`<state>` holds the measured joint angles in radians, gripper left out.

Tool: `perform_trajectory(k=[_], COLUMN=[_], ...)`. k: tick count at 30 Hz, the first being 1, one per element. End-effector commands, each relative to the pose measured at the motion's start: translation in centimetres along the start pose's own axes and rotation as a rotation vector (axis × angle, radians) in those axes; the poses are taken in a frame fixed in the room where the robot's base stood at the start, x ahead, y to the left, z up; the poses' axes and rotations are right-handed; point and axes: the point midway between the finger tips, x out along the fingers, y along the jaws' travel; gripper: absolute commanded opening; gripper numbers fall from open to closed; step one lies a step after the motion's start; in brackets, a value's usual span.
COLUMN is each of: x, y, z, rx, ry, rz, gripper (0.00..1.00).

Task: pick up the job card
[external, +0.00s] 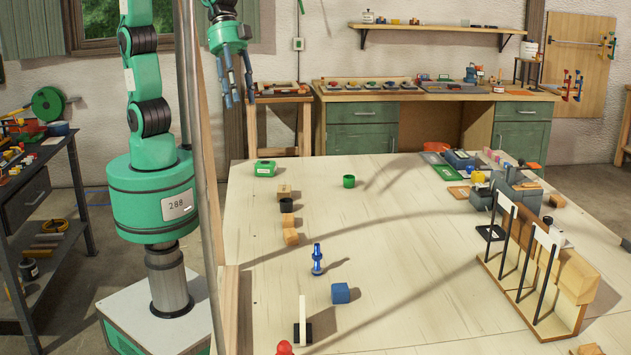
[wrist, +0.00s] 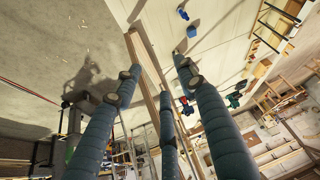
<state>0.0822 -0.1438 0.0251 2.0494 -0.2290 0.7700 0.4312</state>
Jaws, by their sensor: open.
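My gripper (external: 238,92) is open and empty, high at the left side of the workbench top (external: 400,250), with its fingers hanging down. In the wrist view its three thick fingers (wrist: 158,76) are spread with nothing between them. A thin white upright piece in a black foot (external: 302,318) stands near the front left of the top. It is seen almost edge-on and may be the job card; I cannot tell for sure. It is well below and in front of my gripper. I cannot make out a card in the wrist view.
A blue figure (external: 317,259), a blue block (external: 340,293) and a red piece (external: 284,348) stand near the white piece. A wooden rack (external: 535,285) stands at the right. The middle of the top is clear.

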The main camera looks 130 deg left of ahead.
Motion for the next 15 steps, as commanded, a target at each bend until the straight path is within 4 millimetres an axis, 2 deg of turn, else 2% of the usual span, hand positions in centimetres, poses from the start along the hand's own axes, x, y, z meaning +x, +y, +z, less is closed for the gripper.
perform_trajectory(k=[1, 6, 15], x=[1.3, 5.1, 12.7], y=[-0.1, -0.2, -0.1], z=[-1.1, -4.6, -10.2], rx=[0.013, 0.062, 0.143], ry=[-0.004, -0.001, 0.006], rz=[0.009, 0.035, 0.077], gripper=[0.41, 0.41, 0.41])
